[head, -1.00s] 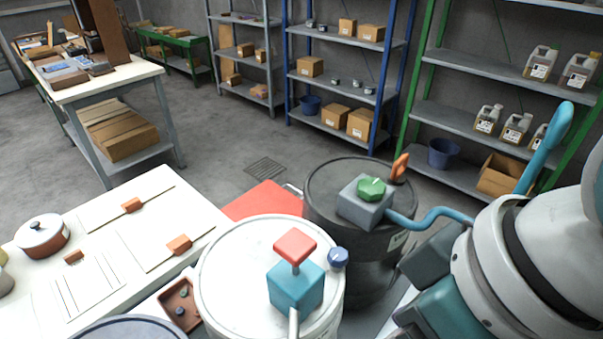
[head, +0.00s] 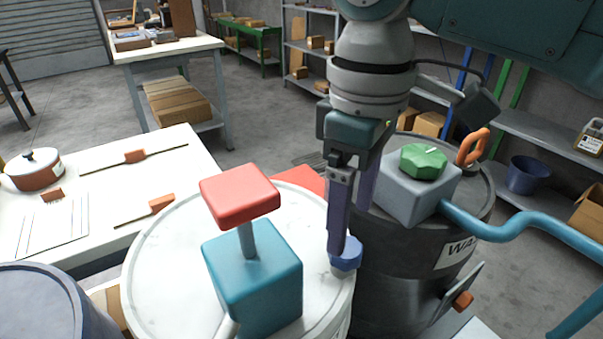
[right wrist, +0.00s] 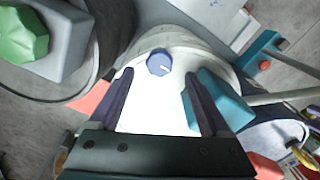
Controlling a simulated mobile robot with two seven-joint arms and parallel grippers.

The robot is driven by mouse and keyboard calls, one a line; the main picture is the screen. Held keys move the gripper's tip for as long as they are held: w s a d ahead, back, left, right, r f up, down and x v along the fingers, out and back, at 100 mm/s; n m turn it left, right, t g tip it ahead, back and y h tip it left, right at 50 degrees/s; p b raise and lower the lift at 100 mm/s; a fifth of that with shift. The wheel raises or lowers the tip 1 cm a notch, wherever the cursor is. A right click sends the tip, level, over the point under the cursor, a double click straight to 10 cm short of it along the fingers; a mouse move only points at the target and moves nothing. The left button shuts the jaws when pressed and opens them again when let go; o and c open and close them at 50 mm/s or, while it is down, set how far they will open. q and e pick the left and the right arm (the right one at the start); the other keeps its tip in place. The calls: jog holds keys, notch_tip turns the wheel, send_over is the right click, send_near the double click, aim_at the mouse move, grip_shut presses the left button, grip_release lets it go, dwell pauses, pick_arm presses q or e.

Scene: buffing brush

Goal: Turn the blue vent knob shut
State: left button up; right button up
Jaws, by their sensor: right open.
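The blue vent knob (head: 347,254) sits at the right edge of the white drum lid (head: 165,262), beside a teal block (head: 255,275) with a red top (head: 239,196). My right gripper (head: 351,232) points down over the knob, its fingers partly hiding it. In the right wrist view the knob (right wrist: 158,62) shows a white pointer line and lies centred just past the open fingertips (right wrist: 158,74). I cannot tell whether a finger touches it. My left gripper is not in view.
A dark drum (head: 400,285) stands close on the right, with a grey block (head: 418,197), a green knob (head: 423,161), an orange handle (head: 473,147) and a curved blue pipe (head: 510,231). A white table (head: 185,165) with a pot (head: 34,169) is at left.

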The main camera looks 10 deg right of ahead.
aim_at(347, 247)
notch_tip(347, 247, down, 5)
jog(key=shift+f+b, duration=0.1)
jog(key=shift+b, duration=0.2)
jog(key=shift+c, duration=0.2)
grip_shut()
dwell(0.4)
